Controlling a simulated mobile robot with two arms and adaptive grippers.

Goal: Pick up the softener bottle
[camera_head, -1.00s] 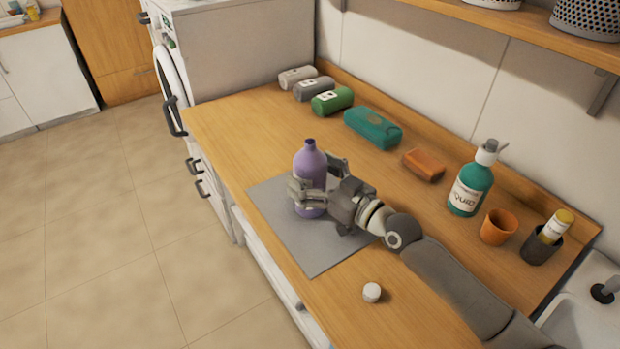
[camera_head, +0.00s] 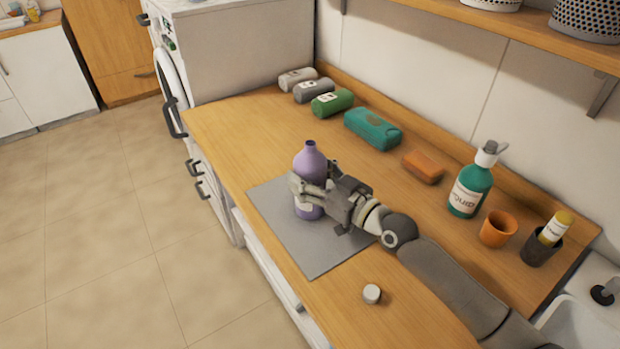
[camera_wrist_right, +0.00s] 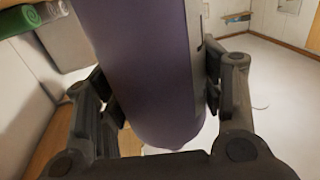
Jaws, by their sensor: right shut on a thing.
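The softener bottle (camera_head: 309,164) is purple, without a cap, and stands upright over the grey mat (camera_head: 290,248) on the wooden counter. My right gripper (camera_head: 310,190) has its fingers closed around the bottle's body from the right. In the right wrist view the purple bottle (camera_wrist_right: 145,70) fills the space between the fingers of my right gripper (camera_wrist_right: 155,100), with one finger on each side. I cannot tell whether the bottle's base touches the mat. A small white cap (camera_head: 371,294) lies on the counter in front of the mat. My left gripper is not in view.
A green pump bottle (camera_head: 470,182), an orange cup (camera_head: 498,229) and a dark cup (camera_head: 540,246) stand at the right. An orange bar (camera_head: 423,167), a teal pack (camera_head: 373,128) and several rolls (camera_head: 332,102) line the back. The counter's left part is clear.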

